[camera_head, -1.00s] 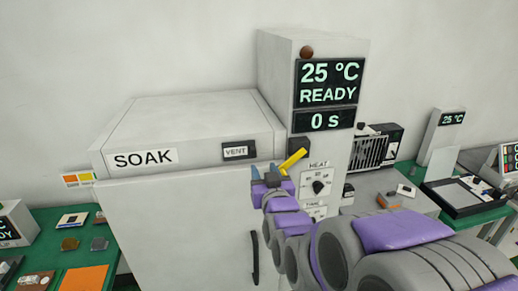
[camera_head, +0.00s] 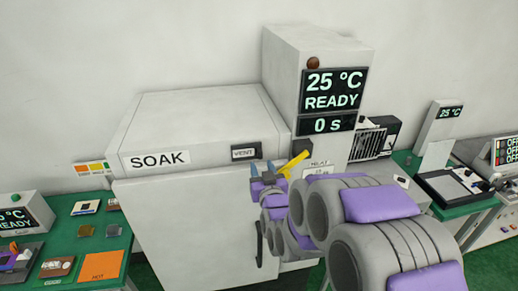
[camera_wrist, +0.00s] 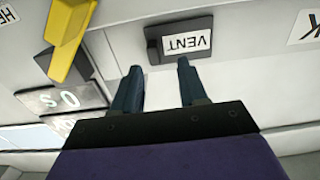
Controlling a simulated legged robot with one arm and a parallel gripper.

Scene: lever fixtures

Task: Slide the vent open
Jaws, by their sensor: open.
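The vent is a dark slot with a white VENT label (camera_head: 245,153) on the upper front of the white SOAK chamber (camera_head: 190,215). In the wrist view the VENT label (camera_wrist: 187,43) appears upside down, just beyond my fingertips. My gripper (camera_head: 262,167) is open and empty, below and slightly right of the vent in the head view. In the wrist view its two dark fingers (camera_wrist: 158,66) point at the slot's lower edge. I cannot tell whether they touch it. The dark end of the slot shows left of the label in the wrist view.
A yellow lever (camera_head: 293,163) on a dark mount stands close right of my gripper. It also shows in the wrist view (camera_wrist: 68,35). The control tower (camera_head: 285,70) reads 25 °C, READY, 0 s. A green bench (camera_head: 85,245) with small items is at left.

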